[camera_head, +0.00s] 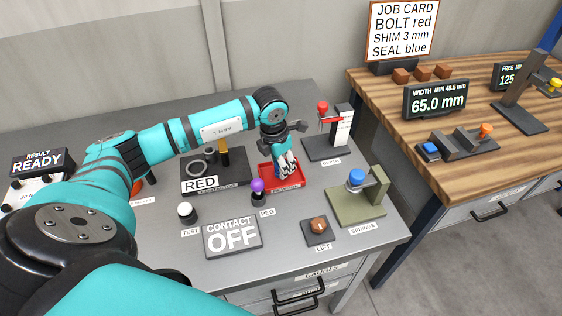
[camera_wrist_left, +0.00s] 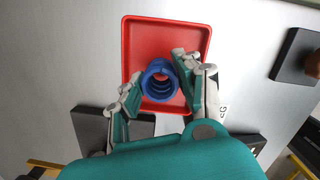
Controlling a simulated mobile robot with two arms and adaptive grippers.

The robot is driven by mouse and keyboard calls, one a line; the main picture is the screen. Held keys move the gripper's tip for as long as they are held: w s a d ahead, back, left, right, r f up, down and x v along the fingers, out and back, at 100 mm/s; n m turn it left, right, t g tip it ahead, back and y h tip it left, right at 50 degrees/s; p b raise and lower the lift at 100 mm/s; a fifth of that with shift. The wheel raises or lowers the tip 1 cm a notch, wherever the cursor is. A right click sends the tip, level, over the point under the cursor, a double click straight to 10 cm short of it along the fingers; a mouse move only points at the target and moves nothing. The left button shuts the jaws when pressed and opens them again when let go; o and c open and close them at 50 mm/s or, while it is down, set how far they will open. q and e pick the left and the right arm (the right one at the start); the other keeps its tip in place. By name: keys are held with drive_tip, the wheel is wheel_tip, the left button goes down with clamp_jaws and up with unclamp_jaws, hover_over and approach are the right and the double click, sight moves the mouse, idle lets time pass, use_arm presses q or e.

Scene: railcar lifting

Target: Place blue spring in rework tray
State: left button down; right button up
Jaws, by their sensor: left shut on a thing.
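The blue spring (camera_wrist_left: 160,84) is a short coil, seen nearly end-on in the left wrist view. My left gripper (camera_head: 285,168) points down over the red rework tray (camera_head: 297,180), with its fingers on both sides of the spring, shut on it. The tray also shows in the left wrist view (camera_wrist_left: 135,25); it is shallow, and its visible floor is empty apart from the spring over it. Whether the spring touches the floor cannot be told. In the head view the fingers mostly hide the spring. My right gripper is not in view.
The LIFT knob (camera_head: 318,226) and green SPRINGS stand (camera_head: 357,208) are in front right. A depth gauge (camera_head: 340,125) stands behind right.

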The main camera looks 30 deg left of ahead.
use_arm(q)
drive_tip(key=shift+f, duration=0.25)
drive_tip(key=shift+f, duration=0.1)
drive_tip(key=shift+f, duration=0.15)
drive_tip(key=c, duration=0.9)
unclamp_jaws()
